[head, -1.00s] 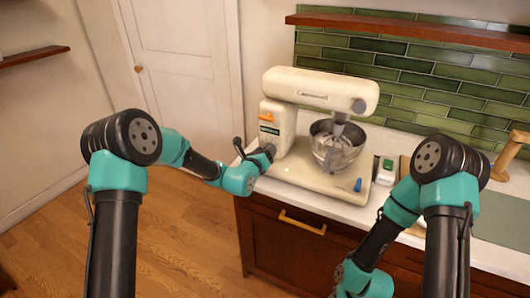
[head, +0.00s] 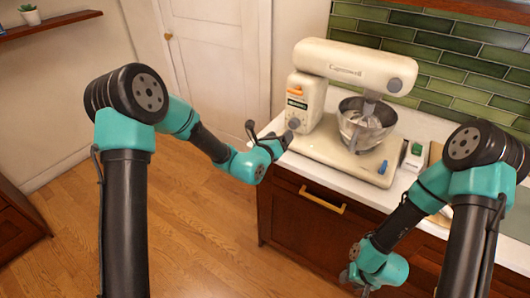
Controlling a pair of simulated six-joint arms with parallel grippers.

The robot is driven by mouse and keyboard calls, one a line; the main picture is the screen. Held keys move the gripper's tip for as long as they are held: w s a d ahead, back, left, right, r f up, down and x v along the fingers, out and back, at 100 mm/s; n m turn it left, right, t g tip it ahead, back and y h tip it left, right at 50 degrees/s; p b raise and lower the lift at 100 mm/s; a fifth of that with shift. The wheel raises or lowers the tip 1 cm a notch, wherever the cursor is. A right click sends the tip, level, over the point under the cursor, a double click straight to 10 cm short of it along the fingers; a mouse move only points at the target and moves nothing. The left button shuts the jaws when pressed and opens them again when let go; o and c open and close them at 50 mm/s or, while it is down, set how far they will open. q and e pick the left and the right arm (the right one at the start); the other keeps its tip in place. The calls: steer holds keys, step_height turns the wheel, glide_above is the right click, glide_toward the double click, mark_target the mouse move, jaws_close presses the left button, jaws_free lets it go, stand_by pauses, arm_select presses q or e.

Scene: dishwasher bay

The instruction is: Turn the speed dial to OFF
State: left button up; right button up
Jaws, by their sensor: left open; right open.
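The cream stand mixer (head: 357,66) stands on the white counter. On the left side of its column are an orange lever (head: 296,92), a dark green label (head: 297,104) and a round grey knob (head: 293,123) that looks like the speed dial; its setting is too small to read. My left gripper (head: 267,134) is open, just left of and below this knob, fingers pointing toward it. I cannot tell whether it touches. My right gripper (head: 352,277) is low in front of the cabinet, away from the mixer, open and seen only in part.
A metal bowl (head: 366,118) sits under the mixer head. A blue knob (head: 383,167) is on the base's front corner. A small white box with a green top (head: 415,152) stands right of the mixer. The wooden cabinet (head: 287,232) is below; floor on the left is free.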

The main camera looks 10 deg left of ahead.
arm_select(q)
steer(key=v, duration=0.9)
steer(key=shift+s, duration=0.3)
steer(key=shift+a, duration=0.15)
